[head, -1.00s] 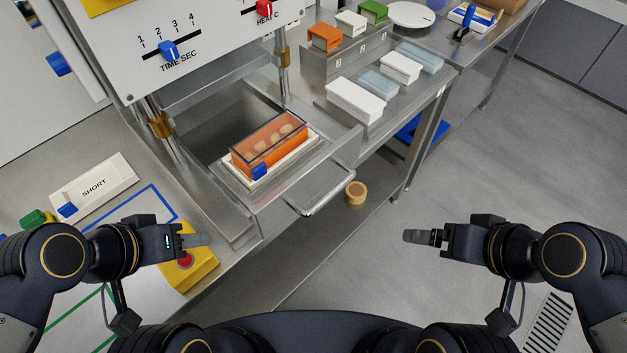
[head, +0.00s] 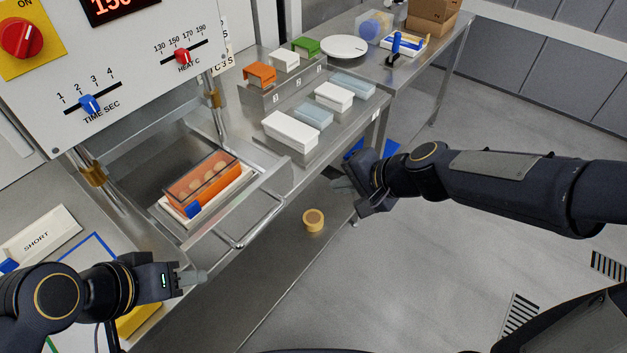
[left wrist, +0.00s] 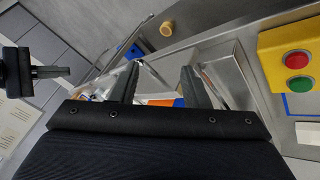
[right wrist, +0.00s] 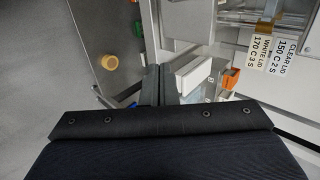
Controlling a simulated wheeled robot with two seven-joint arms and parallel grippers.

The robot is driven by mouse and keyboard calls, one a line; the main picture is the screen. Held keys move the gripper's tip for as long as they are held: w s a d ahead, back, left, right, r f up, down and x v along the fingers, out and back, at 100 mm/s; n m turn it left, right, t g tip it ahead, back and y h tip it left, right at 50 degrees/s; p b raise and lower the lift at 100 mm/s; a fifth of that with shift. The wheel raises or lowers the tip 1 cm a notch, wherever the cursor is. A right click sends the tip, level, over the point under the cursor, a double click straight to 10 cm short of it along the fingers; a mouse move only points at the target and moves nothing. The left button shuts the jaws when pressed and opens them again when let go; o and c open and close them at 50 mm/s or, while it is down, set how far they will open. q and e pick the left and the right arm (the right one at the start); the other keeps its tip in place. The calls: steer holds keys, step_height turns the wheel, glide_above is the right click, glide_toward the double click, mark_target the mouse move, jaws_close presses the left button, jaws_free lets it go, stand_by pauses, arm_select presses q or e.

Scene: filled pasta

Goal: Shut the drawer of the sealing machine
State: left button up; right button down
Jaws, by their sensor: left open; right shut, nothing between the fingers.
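The sealing machine (head: 130,60) stands at the left in the head view. Its steel drawer (head: 215,222) is pulled out toward me, with a bar handle (head: 262,228) at its front. An orange tray (head: 190,185) of filled pasta under a clear cover sits in a white holder in the drawer. My right gripper (head: 342,180) is shut and empty, in the air to the right of the handle and apart from it. My left gripper (head: 195,278) is open and empty, in front of the drawer's left side; its two fingers (left wrist: 160,85) stand apart in the left wrist view.
White and light-blue boxes (head: 290,131) lie on the counter right of the drawer. A yellow roll (head: 313,220) sits on the lower shelf. A yellow button box (left wrist: 295,60) is near the left gripper.

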mark_target(289, 182)
steer(key=x, duration=0.4)
steer(key=a+r+b+x, duration=0.1)
steer(key=x, duration=0.3)
steer(key=w+b+x, duration=0.1)
steer(key=x, duration=0.3)
steer(key=shift+a+r, duration=0.2)
steer(key=shift+r, duration=0.1)
arm_select(q)
steer(key=shift+f, duration=1.1)
arm_select(e)
steer(key=shift+w+a, duration=0.25)
steer(key=shift+a, duration=0.05)
steer(key=shift+a, duration=0.1)
